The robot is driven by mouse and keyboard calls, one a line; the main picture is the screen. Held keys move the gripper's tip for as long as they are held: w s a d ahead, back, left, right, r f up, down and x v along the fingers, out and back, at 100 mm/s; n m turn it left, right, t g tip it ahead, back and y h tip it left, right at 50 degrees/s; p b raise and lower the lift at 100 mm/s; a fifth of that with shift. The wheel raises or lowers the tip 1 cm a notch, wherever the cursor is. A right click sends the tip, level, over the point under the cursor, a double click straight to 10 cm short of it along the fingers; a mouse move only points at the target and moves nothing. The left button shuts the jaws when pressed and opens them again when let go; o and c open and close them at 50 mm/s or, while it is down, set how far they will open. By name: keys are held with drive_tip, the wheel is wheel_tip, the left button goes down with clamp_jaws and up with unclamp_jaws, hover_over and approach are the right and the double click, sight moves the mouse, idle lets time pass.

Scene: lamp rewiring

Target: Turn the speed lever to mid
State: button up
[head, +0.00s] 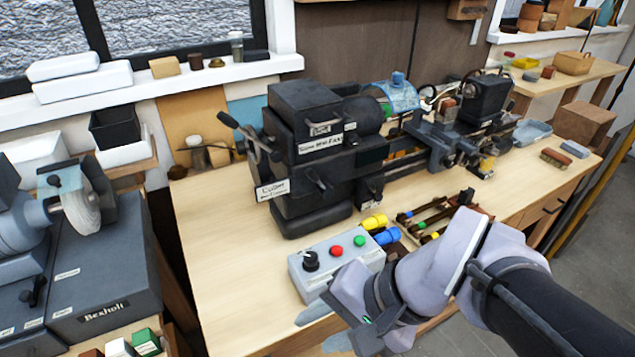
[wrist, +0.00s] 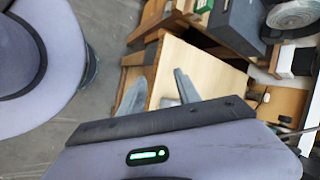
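The dark lathe headstock (head: 310,165) stands on the wooden bench, with a "Slow Mid Fast" label (head: 321,144) on its front. A lever with a dark knob (head: 229,119) sticks out up and left from the headstock's left end. I cannot tell for sure whether it is the speed lever, or which mark it points at. My gripper (head: 322,329) is low at the front of the bench, near the grey control box and well away from the headstock. Its two pale fingers are apart and empty, as the wrist view (wrist: 158,92) also shows. The headstock is not visible in the wrist view.
The control box (head: 335,262) has a black knob, a red button and a green button. Yellow and blue cylinders (head: 380,228) and a small rack (head: 440,215) lie behind it. A grinder (head: 70,215) stands left. The bench's left part (head: 215,250) is clear.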

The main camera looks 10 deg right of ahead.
drive_tip(key=w+a+m+t+y, duration=0.1)
drive_tip(key=w+m+y, duration=0.3)
drive_tip(key=w, duration=0.1)
drive_tip(key=m+t+h+b, duration=0.1)
drive_tip(key=m+t+b, duration=0.1)
drive_tip(key=m+t, duration=1)
approach(314, 175)
drive_tip(key=b+x, duration=0.2)
drive_tip(key=x, duration=0.6)
drive_tip(key=shift+w+a, duration=0.15)
drive_tip(key=shift+w, duration=0.05)
drive_tip(key=shift+n, duration=0.3)
clamp_jaws()
